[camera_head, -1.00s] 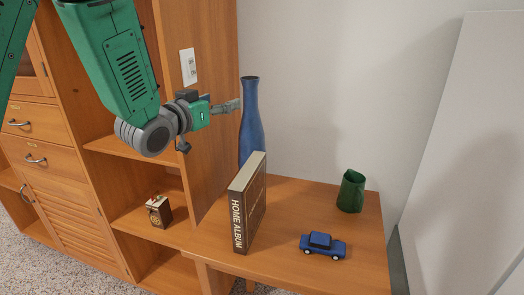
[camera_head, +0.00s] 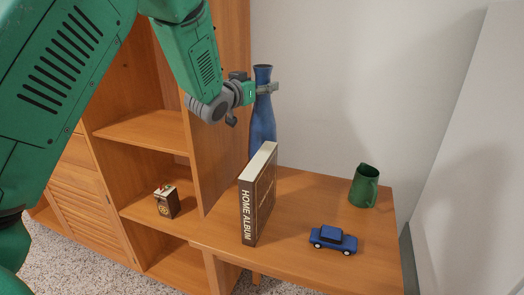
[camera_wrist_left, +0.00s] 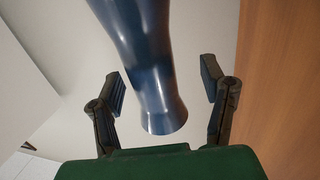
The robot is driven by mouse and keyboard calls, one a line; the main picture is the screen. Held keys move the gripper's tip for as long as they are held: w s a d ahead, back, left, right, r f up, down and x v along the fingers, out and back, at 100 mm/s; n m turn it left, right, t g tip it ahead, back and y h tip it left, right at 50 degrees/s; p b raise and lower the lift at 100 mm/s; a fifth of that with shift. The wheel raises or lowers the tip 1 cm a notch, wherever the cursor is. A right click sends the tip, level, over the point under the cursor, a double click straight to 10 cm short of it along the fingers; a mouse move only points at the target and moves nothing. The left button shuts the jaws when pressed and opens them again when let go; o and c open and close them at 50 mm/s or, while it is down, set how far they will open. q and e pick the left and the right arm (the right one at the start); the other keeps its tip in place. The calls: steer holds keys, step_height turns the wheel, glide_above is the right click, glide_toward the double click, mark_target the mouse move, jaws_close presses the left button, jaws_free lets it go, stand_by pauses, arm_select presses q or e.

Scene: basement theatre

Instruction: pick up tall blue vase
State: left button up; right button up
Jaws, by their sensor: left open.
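The tall blue vase (camera_head: 262,125) stands upright on the wooden desk at the back, near the cabinet's side panel. Its lower part is hidden behind the album. My left gripper (camera_head: 268,88) is at the vase's upper part, just below the rim. In the left wrist view the vase (camera_wrist_left: 146,62) lies between the two open fingers of the left gripper (camera_wrist_left: 163,88), with a gap on each side. The vase's flared rim is close to the palm. My right gripper is not in view.
The "HOME ALBUM" book (camera_head: 257,195) stands upright in front of the vase. A blue toy car (camera_head: 333,240) and a green mug (camera_head: 363,186) are on the desk (camera_head: 300,272). A small dark box (camera_head: 166,201) sits on a cabinet shelf. The white wall is close behind.

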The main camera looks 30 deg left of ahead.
arm_select(q)
steer(key=shift+w, duration=0.45)
steer(key=shift+d+r, duration=0.2)
steer(key=shift+d, duration=0.2)
steer(key=c, duration=1.4)
steer(key=shift+r, duration=0.15)
jaws_close()
steer(key=shift+a, duration=0.2)
